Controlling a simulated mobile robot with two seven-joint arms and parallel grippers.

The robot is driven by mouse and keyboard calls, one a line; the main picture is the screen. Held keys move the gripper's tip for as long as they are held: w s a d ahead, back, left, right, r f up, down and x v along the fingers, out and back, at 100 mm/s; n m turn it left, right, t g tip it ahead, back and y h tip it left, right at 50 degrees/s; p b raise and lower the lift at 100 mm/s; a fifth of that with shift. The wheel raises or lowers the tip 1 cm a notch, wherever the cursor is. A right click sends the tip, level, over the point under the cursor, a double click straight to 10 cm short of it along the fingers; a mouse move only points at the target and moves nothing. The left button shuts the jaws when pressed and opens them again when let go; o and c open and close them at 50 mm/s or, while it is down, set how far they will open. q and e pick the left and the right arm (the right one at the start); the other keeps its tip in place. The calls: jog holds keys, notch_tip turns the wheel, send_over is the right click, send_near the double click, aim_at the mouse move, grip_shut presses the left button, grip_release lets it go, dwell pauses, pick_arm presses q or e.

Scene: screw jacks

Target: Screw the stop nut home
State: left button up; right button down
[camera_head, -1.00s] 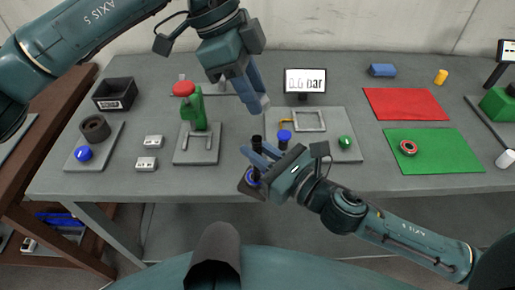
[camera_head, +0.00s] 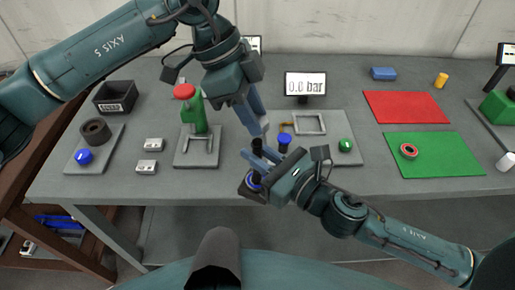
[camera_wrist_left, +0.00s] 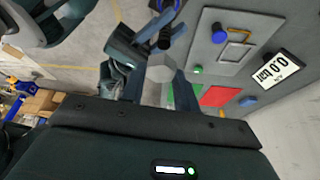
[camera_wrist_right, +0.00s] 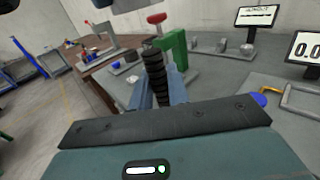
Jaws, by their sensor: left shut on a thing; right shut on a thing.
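My left gripper (camera_head: 258,125) is above and slightly behind the column top. In the left wrist view it is shut on a grey six-sided piece (camera_wrist_left: 160,68), apparently the stop nut; its fingers hide it in the head view. The nut looks close to the column, but contact cannot be told.
A green press with a red knob (camera_head: 185,92) stands left of the jack. A plate with a grey frame (camera_head: 310,123), blue button (camera_head: 284,139) and green button (camera_head: 345,145) lies right. A display (camera_head: 305,84) stands behind. Red (camera_head: 405,106) and green mats (camera_head: 450,155) lie far right.

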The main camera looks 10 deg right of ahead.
dwell(0.4)
pick_arm(q)
jog(key=shift+f, duration=0.85)
jog(key=shift+f, duration=0.6)
